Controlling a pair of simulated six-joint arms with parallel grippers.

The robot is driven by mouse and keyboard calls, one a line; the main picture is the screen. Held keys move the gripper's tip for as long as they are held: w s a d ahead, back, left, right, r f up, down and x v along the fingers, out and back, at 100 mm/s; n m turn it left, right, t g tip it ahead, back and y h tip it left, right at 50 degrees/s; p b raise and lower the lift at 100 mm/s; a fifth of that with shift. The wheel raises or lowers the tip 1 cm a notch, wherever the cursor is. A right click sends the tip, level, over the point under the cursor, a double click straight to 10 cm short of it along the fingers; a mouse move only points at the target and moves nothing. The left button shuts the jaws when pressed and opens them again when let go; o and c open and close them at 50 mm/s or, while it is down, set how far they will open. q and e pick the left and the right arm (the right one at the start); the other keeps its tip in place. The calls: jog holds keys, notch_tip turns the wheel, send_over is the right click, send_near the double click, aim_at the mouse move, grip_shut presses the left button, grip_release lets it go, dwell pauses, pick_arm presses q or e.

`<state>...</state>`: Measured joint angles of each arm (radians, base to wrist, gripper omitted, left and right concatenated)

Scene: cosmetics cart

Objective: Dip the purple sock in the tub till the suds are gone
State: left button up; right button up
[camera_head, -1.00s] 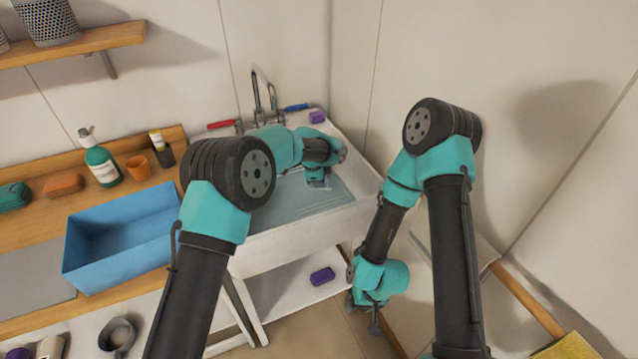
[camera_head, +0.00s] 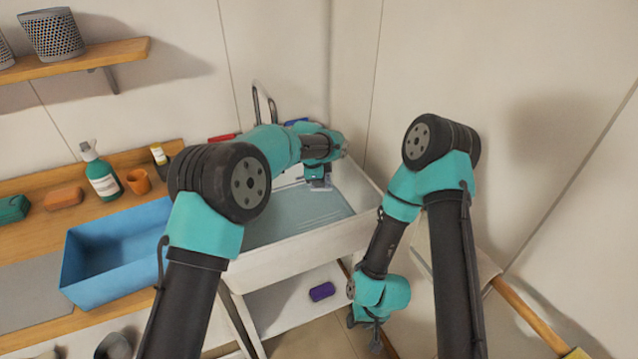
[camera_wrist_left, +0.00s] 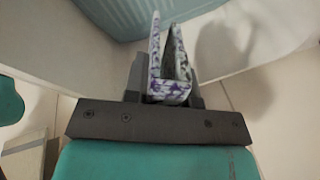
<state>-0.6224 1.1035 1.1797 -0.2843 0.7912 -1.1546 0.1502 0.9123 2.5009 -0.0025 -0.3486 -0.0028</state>
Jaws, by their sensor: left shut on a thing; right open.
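My left gripper (camera_head: 318,184) is over the back right part of the white sink tub (camera_head: 300,236), whose floor looks pale blue-grey. In the left wrist view, the left gripper (camera_wrist_left: 172,60) is shut on a purple-and-white mottled cloth (camera_wrist_left: 170,88), which seems to be the sock. Pale patches cover much of its purple. In the head view the sock is mostly hidden by the gripper, and I cannot tell whether it touches the water. My right gripper (camera_head: 366,328) hangs low, right of the sink, open and empty.
A blue bin (camera_head: 120,290) stands left of the sink. A green bottle (camera_head: 103,178), an orange cup (camera_head: 138,181) and an orange block (camera_head: 63,198) sit behind it. A purple block (camera_head: 322,291) lies on the shelf below. The faucet (camera_head: 264,104) rises behind my left arm.

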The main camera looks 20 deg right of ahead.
pick_arm(q)
jog(key=shift+r, duration=2.1)
